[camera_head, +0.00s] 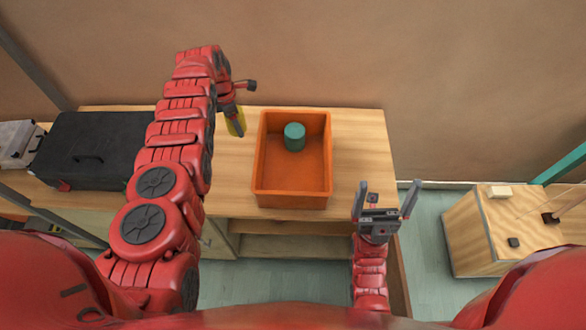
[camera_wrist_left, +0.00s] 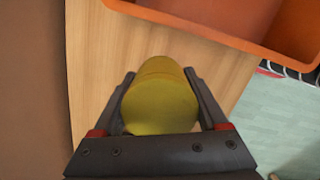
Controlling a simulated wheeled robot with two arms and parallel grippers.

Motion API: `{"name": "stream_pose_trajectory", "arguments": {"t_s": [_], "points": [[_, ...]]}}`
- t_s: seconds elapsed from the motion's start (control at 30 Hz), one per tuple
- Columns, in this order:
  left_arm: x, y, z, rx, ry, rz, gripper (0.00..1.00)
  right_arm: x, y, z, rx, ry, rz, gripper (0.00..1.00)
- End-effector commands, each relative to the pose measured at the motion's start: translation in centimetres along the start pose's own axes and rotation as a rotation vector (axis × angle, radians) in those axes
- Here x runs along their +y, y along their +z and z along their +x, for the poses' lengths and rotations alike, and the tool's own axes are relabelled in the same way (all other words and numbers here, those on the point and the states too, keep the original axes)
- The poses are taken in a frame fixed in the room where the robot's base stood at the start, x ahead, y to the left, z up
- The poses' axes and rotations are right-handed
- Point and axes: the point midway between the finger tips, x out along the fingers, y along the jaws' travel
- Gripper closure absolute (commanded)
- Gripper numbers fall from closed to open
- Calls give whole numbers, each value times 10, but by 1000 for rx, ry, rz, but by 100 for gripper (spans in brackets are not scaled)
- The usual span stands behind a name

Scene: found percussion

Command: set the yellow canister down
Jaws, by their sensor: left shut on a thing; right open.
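My right gripper (camera_head: 387,196) is open and empty, in front of the table's right front corner.
An orange bin (camera_head: 263,190) stands on the wooden table (camera_head: 362,150) with a green cylinder (camera_head: 294,137) inside. A black case (camera_head: 85,150) lies at the left. The tabletop right of the bin is clear. A wooden box (camera_head: 478,240) stands at the far right.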

Motion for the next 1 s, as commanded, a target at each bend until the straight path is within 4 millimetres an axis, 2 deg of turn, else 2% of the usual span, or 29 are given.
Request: {"name": "stream_pose_trajectory", "arguments": {"t_s": [0.63, 1.0], "points": [[-9, 23, -6, -1, -15, 140, 96, 0, -1, 5, 0, 0, 0, 0], [-12, 26, -6, 4, -18, 163, 96, 0, -1, 6, 0, 0, 0, 0]]}}
